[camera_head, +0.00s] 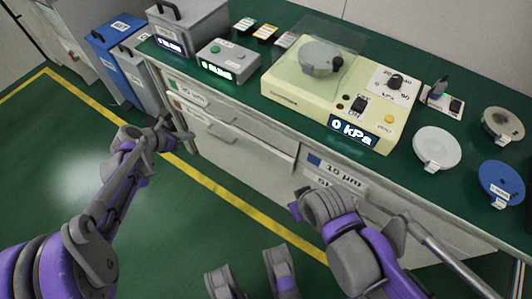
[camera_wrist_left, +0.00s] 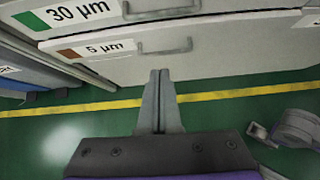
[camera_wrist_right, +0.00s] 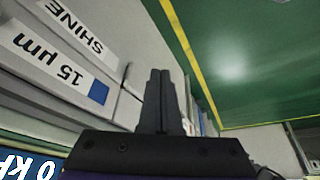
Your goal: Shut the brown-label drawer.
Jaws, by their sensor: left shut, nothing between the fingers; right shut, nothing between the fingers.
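The brown-label drawer (camera_wrist_left: 120,68) has a pale front, a brown square with "5 µm" and a bar handle. It lies under the "30 µm" drawer (camera_wrist_left: 160,8) and also shows at the cabinet's left in the head view (camera_head: 228,134). Its front appears to stand out slightly; I cannot tell how far. My left gripper (camera_wrist_left: 160,72) is shut and empty, its tips overlapping the lower edge of that front in the left wrist view. It shows left of the drawer in the head view (camera_head: 186,136); contact is unclear. My right gripper (camera_wrist_right: 160,72) is shut and empty near the blue-label "15 µm" drawer (camera_wrist_right: 50,75).
The green bench top (camera_head: 272,48) carries a cream machine (camera_head: 310,100) with a "0 kPa" display, a white disc (camera_head: 437,146) and a blue disc (camera_head: 500,182). Blue and grey bins (camera_head: 112,58) stand beyond the cabinet's left end. The green floor with a yellow line is clear in front.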

